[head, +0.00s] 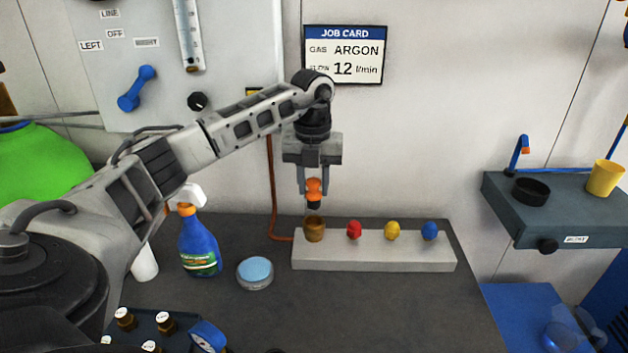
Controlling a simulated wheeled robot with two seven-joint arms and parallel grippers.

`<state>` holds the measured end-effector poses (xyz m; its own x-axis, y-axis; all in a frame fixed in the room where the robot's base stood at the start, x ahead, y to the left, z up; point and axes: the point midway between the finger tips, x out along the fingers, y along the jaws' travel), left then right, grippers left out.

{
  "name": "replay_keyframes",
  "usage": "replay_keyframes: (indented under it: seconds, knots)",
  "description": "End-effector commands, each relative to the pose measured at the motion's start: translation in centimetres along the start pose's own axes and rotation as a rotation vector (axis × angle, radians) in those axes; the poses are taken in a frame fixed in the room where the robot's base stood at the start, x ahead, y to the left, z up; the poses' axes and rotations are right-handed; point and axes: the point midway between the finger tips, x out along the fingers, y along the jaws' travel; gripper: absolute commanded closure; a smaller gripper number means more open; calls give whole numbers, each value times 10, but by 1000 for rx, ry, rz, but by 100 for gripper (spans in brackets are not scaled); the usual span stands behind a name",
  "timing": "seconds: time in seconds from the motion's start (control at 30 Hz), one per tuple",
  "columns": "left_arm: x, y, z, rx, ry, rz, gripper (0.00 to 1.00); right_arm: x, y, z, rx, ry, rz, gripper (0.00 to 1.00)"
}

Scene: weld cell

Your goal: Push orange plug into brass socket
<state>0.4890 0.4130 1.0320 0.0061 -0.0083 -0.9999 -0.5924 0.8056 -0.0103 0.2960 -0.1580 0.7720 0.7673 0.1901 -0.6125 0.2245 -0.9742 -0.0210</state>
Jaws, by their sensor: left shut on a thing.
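My left gripper (313,188) points down and is shut on the orange plug (314,186). The plug is upright, with a dark lower end. The brass socket (314,230) stands at the left end of a pale block on the bench. The plug hangs just above the socket, roughly in line with it, and a small gap appears between them. My right gripper is not in view.
The pale block (375,262) also carries red (354,230), yellow (392,230) and blue (429,231) plugs. A blue spray bottle (198,245) and a round blue-topped tin (255,272) stand left of it. The bench front (400,315) is clear.

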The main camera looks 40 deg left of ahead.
Motion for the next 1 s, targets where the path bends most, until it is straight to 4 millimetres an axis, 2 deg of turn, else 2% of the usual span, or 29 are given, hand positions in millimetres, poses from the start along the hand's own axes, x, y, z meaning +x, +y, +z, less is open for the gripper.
replay_keyframes:
  seconds: [0.2,0.5,1.0]
  knots:
    - [22,0,0,3,0,1,90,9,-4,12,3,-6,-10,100]
    - [51,0,0,5,-1,0,90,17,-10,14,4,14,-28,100]
    - [54,0,0,5,-1,0,90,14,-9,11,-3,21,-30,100]
